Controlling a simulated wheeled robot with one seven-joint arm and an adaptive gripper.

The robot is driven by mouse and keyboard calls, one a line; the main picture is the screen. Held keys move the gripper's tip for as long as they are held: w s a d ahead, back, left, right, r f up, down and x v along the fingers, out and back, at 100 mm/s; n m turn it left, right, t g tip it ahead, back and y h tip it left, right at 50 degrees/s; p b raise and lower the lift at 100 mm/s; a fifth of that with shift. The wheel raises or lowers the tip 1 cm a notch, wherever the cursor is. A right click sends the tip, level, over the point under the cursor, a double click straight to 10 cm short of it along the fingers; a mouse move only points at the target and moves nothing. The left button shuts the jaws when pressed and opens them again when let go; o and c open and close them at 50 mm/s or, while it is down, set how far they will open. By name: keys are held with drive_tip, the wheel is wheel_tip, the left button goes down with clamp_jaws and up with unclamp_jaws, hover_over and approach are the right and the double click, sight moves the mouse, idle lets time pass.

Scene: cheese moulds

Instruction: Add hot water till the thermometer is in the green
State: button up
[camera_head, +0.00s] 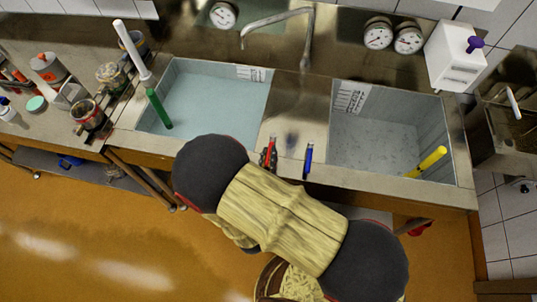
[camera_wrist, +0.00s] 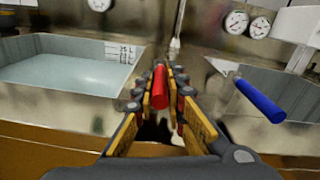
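The red lever (camera_head: 273,151) stands on the front ledge between two basins, right of the blue lever in neither view but left of it. In the wrist view the red lever (camera_wrist: 160,88) lies between the fingers of my gripper (camera_wrist: 166,90); I cannot tell whether both press on it. The blue lever (camera_head: 308,157) is beside it. A faucet (camera_head: 275,20) arches at the back, its spout toward the left basin (camera_head: 175,75), which holds pale water. A round dial (camera_head: 222,15) is on the wall behind that basin; its reading is too small to tell.
The right basin (camera_head: 455,165) has a yellow-handled tool (camera_head: 428,161). A green handle (camera_head: 158,108) stands in the left basin. Two more dials (camera_head: 378,36) and a white box (camera_head: 455,60) are at the back right. Jars (camera_head: 88,116) crowd the left counter.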

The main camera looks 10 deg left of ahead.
drive_tip(key=o, duration=0.5)
drive_tip(key=shift+s, duration=0.1)
drive_tip(key=s, duration=0.7)
drive_tip(key=shift+s+a, duration=0.15)
drive_tip(key=shift+a, duration=0.05)
idle(1.1)
